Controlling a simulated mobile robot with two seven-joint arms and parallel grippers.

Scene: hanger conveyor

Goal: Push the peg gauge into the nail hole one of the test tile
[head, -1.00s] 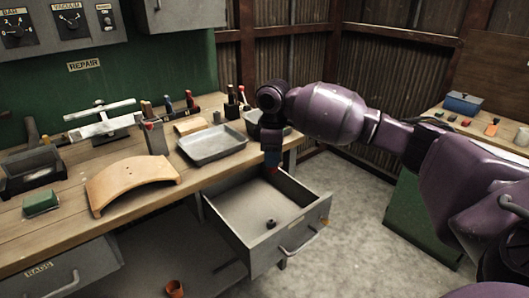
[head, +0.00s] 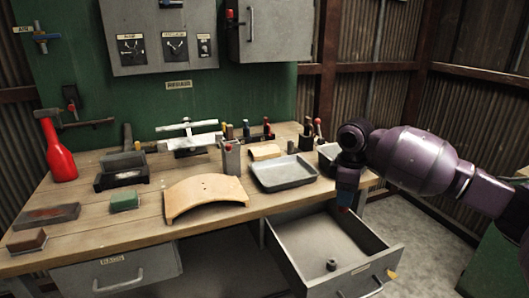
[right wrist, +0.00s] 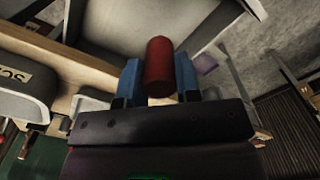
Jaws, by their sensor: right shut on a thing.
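The test tile (head: 205,199) is a curved, pale orange tile lying arched on the wooden bench in the head view. A small dark hole shows near its crown. My right gripper (head: 345,198) is over the back of the open drawer, beside the bench's front edge and well to the right of the tile. In the right wrist view its blue fingers (right wrist: 159,82) are shut on a red cylinder (right wrist: 159,66), which looks like the peg gauge. The cylinder's far end is hidden. My left gripper is not in view.
The open drawer (head: 378,264) juts out below my right gripper, with a small dark object (head: 331,264) inside. A grey tray (head: 283,186) lies between tile and gripper. A green block (head: 125,202) is left of the tile. Tools stand along the back.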

